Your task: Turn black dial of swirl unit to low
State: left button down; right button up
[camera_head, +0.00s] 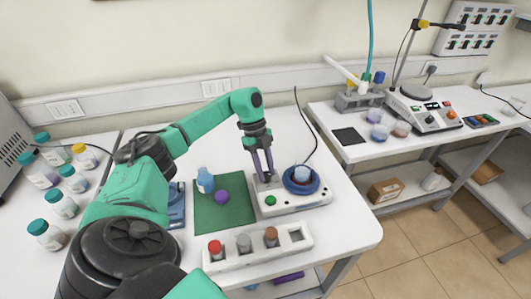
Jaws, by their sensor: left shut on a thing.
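The swirl unit (312,200) is a white box near the right side of the near table. It carries a round blue holder (302,187) with a small vessel (301,174) in it, and a green button (270,201) at its front left. My left gripper (266,178) points down at the unit's left part, behind the green button and left of the blue holder. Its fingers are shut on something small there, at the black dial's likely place. The dial is hidden by the fingers, so its setting cannot be read. My right gripper is not in view.
A white rack (293,247) with several coloured vials stands in front of the unit. A green mat (238,212) holds a blue bottle (205,181) and a purple object (222,196). Several capped bottles (47,235) stand left. A hotplate unit (425,108) stands on the right bench.

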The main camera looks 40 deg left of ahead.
pick_arm(q)
jog(key=shift+w+r, duration=0.1)
jog(key=c, duration=0.5)
grip_release()
jog(key=shift+c, duration=0.2)
jog(key=v, duration=1.4)
jog(key=shift+r, duration=0.25)
jog(key=shift+a, duration=0.15)
jog(key=shift+p, duration=0.35)
